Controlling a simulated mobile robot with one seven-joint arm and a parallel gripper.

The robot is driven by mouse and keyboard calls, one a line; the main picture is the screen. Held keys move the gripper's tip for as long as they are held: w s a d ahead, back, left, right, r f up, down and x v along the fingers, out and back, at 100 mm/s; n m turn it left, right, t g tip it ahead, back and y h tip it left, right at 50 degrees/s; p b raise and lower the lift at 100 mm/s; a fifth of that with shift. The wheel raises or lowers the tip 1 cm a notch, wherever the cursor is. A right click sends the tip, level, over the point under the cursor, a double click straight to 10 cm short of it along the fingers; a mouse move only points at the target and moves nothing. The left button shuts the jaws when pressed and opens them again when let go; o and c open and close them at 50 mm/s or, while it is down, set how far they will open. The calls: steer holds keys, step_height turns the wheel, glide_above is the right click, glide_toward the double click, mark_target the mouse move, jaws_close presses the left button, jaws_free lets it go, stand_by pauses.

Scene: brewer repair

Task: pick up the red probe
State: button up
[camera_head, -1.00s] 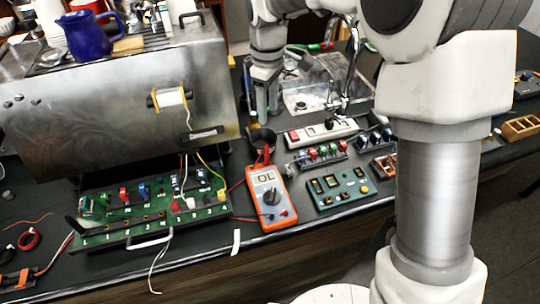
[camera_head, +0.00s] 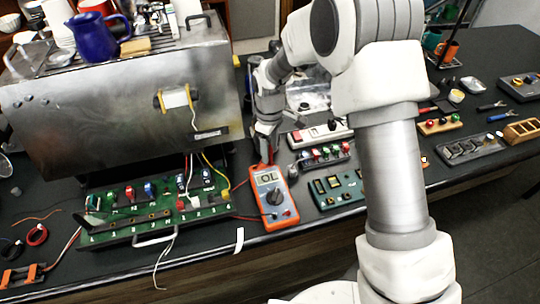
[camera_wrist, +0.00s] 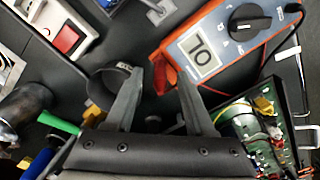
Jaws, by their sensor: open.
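The red probe (camera_wrist: 163,74) shows in the wrist view as a red piece between my fingertips, by the end of the orange multimeter (camera_wrist: 215,45). My gripper (camera_wrist: 158,80) is open, with one finger on each side of the red piece; I cannot tell whether either finger touches it. In the head view my gripper (camera_head: 266,150) points down just behind the multimeter (camera_head: 271,198) and hides most of the probe. The multimeter display reads OL.
A dark round cup (camera_wrist: 108,78) is close beside my left finger in the wrist view. The steel brewer (camera_head: 120,105) and a green terminal board (camera_head: 150,213) stand to the left. A white power strip (camera_head: 318,133) and a teal panel (camera_head: 336,188) lie to the right.

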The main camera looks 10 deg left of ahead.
steer(key=shift+f, duration=0.6)
jaws_close()
steer(key=shift+r, duration=0.15)
